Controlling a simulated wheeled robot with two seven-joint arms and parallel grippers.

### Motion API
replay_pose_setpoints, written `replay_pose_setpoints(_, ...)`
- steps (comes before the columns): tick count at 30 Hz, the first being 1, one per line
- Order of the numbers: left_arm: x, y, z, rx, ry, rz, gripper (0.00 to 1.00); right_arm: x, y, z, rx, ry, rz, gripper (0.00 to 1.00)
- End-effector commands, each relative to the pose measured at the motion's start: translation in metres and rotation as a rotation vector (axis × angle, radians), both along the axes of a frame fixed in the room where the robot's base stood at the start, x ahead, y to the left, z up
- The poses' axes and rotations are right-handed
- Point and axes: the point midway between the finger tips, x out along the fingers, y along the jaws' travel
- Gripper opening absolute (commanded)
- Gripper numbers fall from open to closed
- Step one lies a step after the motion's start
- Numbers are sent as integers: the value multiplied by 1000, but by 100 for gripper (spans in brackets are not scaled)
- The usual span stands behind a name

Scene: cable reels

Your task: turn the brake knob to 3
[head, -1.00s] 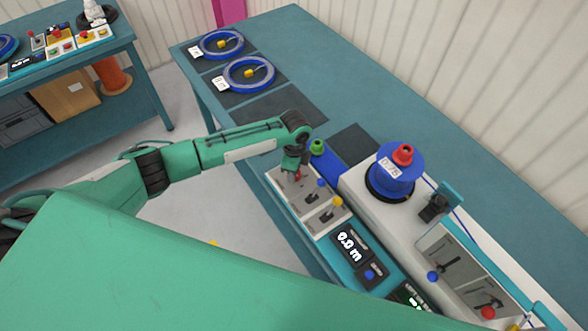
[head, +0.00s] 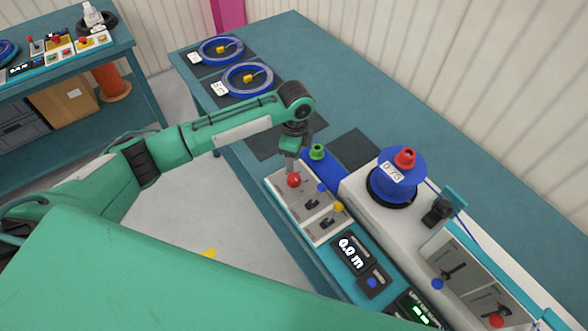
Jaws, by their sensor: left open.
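A pale control panel (head: 322,233) at the front edge of the bench carries a red ball knob (head: 293,180), a blue knob (head: 322,187) and a yellow knob (head: 338,207). A green knob (head: 317,151) stands on a blue block behind the panel. I cannot tell which knob is the brake knob, and no number scale is readable. My left gripper (head: 291,166) points down just behind the red knob, close to it; contact cannot be told. It is open, with nothing seen between its fingers. My right gripper is not in view.
A blue reel (head: 391,181) with a red top sits on the white machine right of the panel. A display (head: 350,252) reads 0.0 m. Two blue cable rings (head: 248,80) (head: 221,51) lie at the back left. The right bench top is clear.

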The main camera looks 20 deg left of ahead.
Motion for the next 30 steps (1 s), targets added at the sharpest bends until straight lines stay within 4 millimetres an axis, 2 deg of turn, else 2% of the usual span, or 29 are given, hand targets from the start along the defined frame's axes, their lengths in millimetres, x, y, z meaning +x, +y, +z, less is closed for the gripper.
replay_pose_setpoints(4,2,0,25,-1,-3,-1,59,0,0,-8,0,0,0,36)
replay_pose_setpoints(10,2,0,41,-1,0,0,59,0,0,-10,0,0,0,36)
replay_pose_setpoints(26,1,0,43,-1,0,0,59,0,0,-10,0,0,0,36)
replay_pose_setpoints(30,-6,-8,36,-16,-3,7,59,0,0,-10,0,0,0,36)
